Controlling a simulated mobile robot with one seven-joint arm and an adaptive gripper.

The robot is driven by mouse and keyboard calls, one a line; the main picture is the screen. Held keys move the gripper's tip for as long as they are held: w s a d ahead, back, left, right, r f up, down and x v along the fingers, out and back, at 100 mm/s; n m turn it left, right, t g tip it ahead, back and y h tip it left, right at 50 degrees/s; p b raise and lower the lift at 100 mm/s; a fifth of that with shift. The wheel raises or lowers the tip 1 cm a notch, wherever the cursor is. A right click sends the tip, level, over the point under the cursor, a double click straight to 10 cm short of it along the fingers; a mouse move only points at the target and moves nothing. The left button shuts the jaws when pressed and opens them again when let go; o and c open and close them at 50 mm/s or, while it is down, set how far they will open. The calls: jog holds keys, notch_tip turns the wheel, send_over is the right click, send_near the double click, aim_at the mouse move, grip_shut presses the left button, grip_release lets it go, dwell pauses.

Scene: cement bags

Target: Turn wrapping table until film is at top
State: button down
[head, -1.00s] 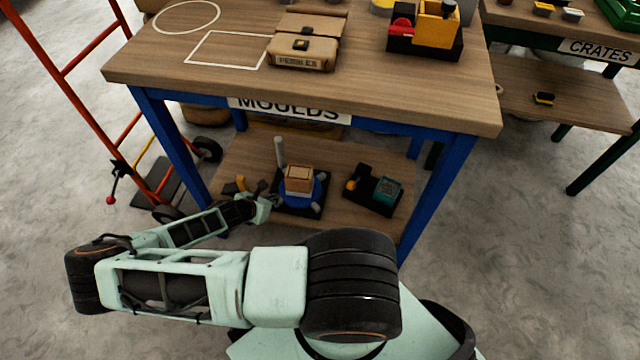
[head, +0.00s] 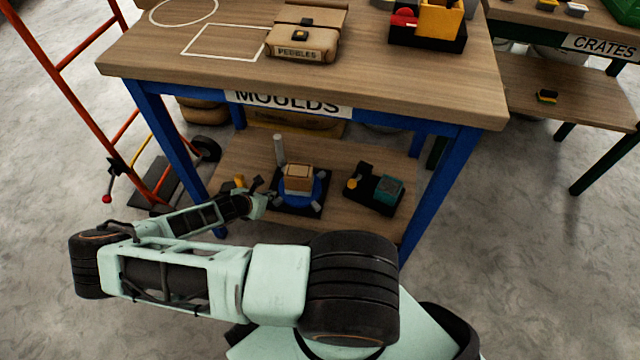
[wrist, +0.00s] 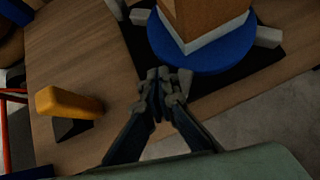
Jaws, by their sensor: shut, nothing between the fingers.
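The wrapping table is a blue round turntable (head: 312,192) on a black base, on the lower shelf; several light grey pegs stick out around its rim. A brown box (head: 298,172) stands on it. In the wrist view the turntable (wrist: 200,60) is at the top, and the box (wrist: 205,15) has a whitish band around its foot, which may be film. A pale upright post (head: 279,150) stands behind. My gripper (head: 266,188) is at the turntable's left front. In the wrist view my gripper (wrist: 165,76) is shut and empty, close to the rim; contact is unclear.
A yellow-handled tool (wrist: 68,103) lies left of my gripper on the shelf (head: 240,155). A black-and-teal device (head: 375,187) sits right of the turntable. Blue legs (head: 440,185) and the table top (head: 350,75) frame the shelf opening.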

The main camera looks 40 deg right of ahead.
jog(key=shift+f, duration=0.55)
jog(key=shift+s, duration=0.1)
jog(key=shift+s+a+r, duration=0.15)
jog(key=shift+s+a, duration=0.05)
jog(key=shift+s, duration=0.8)
jog(key=shift+s, duration=0.1)
jog(key=shift+s+p, duration=0.55)
jog(key=shift+s, duration=0.5)
